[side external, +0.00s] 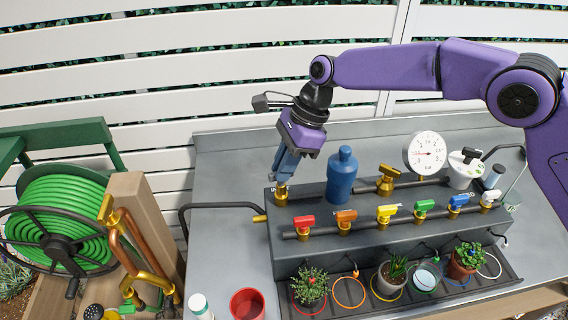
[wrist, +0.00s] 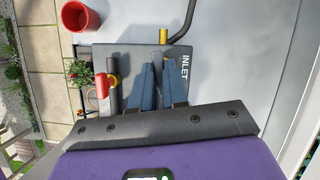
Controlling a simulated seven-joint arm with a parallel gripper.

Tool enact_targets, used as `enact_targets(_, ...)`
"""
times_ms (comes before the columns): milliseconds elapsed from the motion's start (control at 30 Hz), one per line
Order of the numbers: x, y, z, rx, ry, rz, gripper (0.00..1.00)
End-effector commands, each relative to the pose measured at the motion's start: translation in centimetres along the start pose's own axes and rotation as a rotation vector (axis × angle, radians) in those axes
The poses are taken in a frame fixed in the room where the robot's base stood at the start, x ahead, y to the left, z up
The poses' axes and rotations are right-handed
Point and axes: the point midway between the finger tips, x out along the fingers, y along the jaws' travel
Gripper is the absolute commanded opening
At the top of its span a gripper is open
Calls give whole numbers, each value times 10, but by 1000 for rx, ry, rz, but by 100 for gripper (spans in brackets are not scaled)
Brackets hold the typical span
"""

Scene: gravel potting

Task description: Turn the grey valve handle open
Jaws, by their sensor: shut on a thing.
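My gripper (side external: 281,178) points down at the left end of the grey manifold box, over a brass valve fitting (side external: 281,196). In the wrist view its two blue fingers (wrist: 160,72) stand beside the INLET lettering, with a narrow gap between them. My gripper is shut on the grey valve handle, which the fingers mostly hide. The handle's angle cannot be made out.
A blue bottle (side external: 342,176) stands close to the right of my gripper. A row of coloured valves, including a red one (side external: 304,222), lies in front. A red cup (side external: 247,304) and potted plants, one at left (side external: 311,284), stand nearer the front.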

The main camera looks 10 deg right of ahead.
Motion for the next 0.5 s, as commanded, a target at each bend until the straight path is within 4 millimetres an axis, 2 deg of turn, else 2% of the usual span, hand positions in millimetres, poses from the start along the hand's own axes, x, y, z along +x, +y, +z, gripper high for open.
enact_targets(500,0,-3,0,-387,0,159,0)
